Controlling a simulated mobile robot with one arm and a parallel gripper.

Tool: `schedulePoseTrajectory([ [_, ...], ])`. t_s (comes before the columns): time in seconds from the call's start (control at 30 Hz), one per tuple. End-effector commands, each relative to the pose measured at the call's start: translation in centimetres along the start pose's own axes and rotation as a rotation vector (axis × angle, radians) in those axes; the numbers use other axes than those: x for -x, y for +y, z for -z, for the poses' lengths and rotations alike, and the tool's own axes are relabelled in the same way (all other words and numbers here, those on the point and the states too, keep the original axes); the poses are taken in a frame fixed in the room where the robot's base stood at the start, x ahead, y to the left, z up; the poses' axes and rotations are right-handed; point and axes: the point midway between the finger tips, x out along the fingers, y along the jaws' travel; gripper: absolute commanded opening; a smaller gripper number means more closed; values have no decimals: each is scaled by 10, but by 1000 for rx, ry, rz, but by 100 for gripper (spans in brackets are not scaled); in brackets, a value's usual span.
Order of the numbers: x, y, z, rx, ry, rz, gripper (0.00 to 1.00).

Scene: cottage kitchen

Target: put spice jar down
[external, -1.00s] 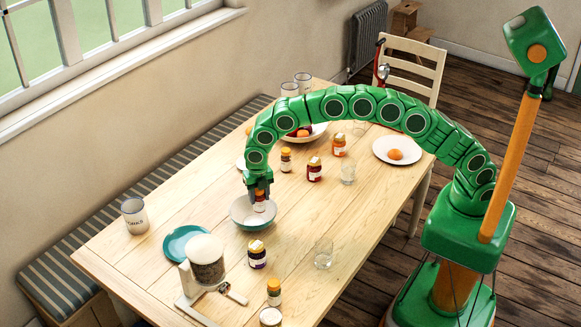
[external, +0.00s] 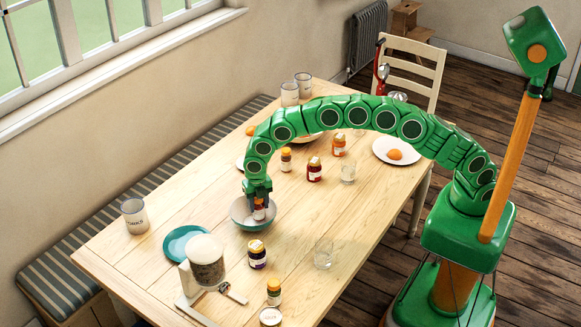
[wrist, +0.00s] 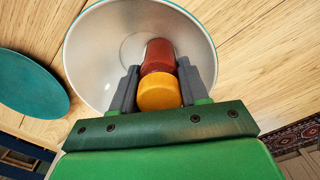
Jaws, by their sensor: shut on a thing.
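My gripper (external: 258,197) points down over the white and teal bowl (external: 239,218) on the table. It is shut on a spice jar (external: 259,211) with a red-brown body. In the wrist view my gripper's fingers (wrist: 158,88) stand on both sides of the jar's orange-yellow lid (wrist: 159,92). The red-brown body (wrist: 160,53) shows beyond the lid, inside the outline of the bowl (wrist: 90,60). I cannot tell whether the jar's base touches the bowl's floor.
A teal plate (external: 186,243) lies left of the bowl. A dark jar (external: 257,255) stands just in front, and other jars (external: 314,170) stand behind to the right. A drinking glass (external: 323,254) is at the right. Bare tabletop (external: 285,215) lies right of the bowl.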

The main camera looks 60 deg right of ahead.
Motion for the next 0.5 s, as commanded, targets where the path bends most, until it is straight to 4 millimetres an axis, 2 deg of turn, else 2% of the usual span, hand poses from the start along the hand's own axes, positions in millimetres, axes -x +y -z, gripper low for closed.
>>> schedulePoseTrajectory([
  [0.1, -3, 0, 0, 0, 0, 0, 10],
  [0.13, -3, 0, 0, 0, 0, 0, 46],
  [0.3, -3, 0, 0, 0, 0, 0, 70],
  [0.5, -2, 0, 0, 0, 0, 0, 70],
])
